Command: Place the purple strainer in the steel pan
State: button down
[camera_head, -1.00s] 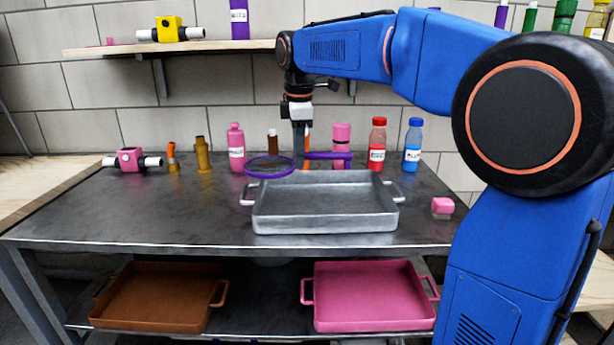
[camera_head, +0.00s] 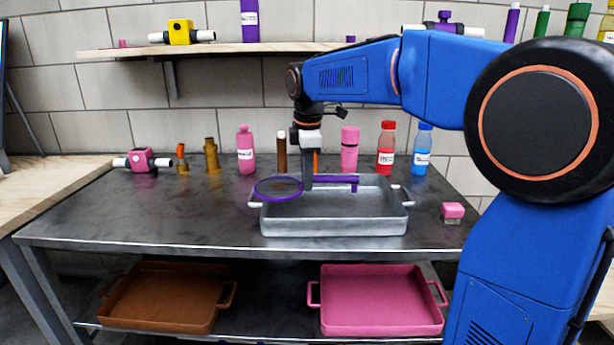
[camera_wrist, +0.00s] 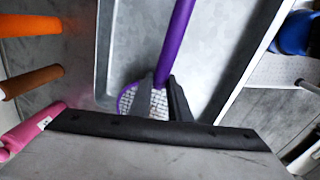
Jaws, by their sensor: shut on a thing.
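The purple strainer (camera_head: 279,188) has a round mesh head and a straight handle, and it is level above the steel pan (camera_head: 335,227). Its head is over the pan's left rim and its handle points right over the pan. My gripper (camera_head: 309,184) points down and is shut on the strainer near where the handle meets the head. In the wrist view, the fingers (camera_wrist: 160,95) close on the strainer (camera_wrist: 176,42), with part of the mesh showing beside them and the pan's grey floor behind. I cannot tell whether the strainer touches the pan.
Several bottles stand behind the pan, including a pink bottle (camera_head: 246,150), a red-capped bottle (camera_head: 386,147) and a blue bottle (camera_head: 422,149). A small pink-topped jar (camera_head: 453,212) is right of the pan. Brown (camera_head: 160,298) and pink (camera_head: 378,300) trays sit below.

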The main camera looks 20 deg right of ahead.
jog(key=shift+f, duration=0.25)
jog(key=c, duration=1.7)
grip_release()
jog(key=shift+o, duration=0.2)
jog(key=shift+r, duration=0.15)
notch_tip(320, 180, up, 12)
jog(key=s, duration=0.1)
jog(key=shift+s+r, duration=0.25)
jog(key=shift+s, duration=0.05)
jog(key=s+d+f+m+t, duration=0.1)
jog(key=s+d+f+m, duration=0.2)
jog(key=s+f+m, duration=0.5)
jog(key=s+d+f+m+t, duration=0.2)
jog(key=s+f+m, duration=0.6)
jog(key=s+f, duration=1)
jog(key=s+d, duration=0.2)
jog(key=s, duration=0.4)
jog(key=shift+f, duration=0.3)
